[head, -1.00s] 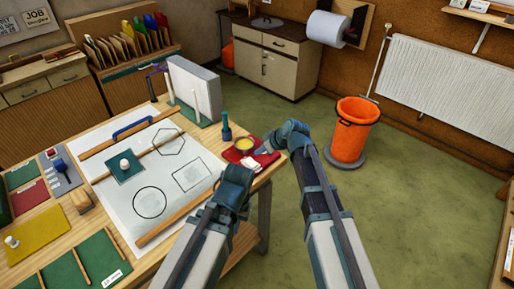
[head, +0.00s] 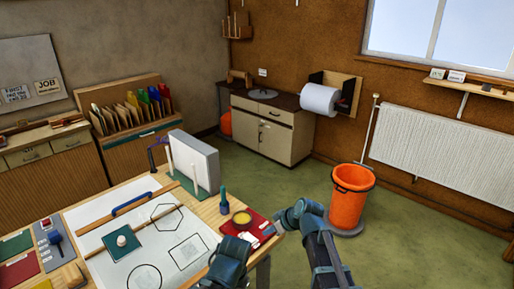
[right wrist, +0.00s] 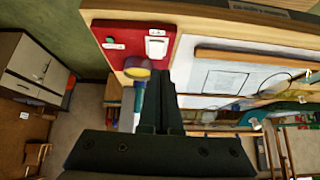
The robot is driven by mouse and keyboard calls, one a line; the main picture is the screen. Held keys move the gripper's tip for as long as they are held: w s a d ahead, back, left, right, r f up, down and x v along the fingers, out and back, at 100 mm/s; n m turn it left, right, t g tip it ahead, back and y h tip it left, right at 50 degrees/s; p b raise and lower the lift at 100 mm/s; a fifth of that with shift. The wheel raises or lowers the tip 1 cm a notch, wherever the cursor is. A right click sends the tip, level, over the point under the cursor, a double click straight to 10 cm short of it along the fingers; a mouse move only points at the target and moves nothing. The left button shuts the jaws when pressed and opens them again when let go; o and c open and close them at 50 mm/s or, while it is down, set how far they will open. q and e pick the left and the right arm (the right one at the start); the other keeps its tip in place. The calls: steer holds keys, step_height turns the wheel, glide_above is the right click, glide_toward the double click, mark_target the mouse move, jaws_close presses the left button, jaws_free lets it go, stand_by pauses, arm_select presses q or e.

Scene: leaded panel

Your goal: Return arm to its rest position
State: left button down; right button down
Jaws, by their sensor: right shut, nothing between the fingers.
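My right arm comes up from the bottom of the head view and bends at the right end of the workbench (head: 185,205). Its gripper (head: 273,231) is small there, by the right edge of a red mat (head: 257,222). In the right wrist view the gripper's dark fingers (right wrist: 161,82) are together and empty, pointing towards the red mat (right wrist: 118,62). My left arm shows only as a dark, bent part at the bottom of the head view; its gripper cannot be made out.
On the bench are a yellow-topped pot (head: 242,219), a teal-handled tool (head: 224,203), a drawing sheet (head: 187,226) and a grey upright block (head: 194,160). An orange bucket (head: 350,203) stands on the floor to the right.

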steer(key=s+f+m+g+h, duration=0.2)
steer(key=s+f+h, duration=0.1)
steer(key=s, duration=0.8)
steer(key=s+f+m+g+h+b, duration=0.1)
steer(key=s+f+m+g+h, duration=0.2)
steer(key=s, duration=0.8)
steer(key=shift+s+a+g+h+b, duration=0.15)
steer(key=shift+s+g+h+b, duration=0.15)
steer(key=shift+h, duration=0.1)
steer(key=shift+f, duration=0.1)
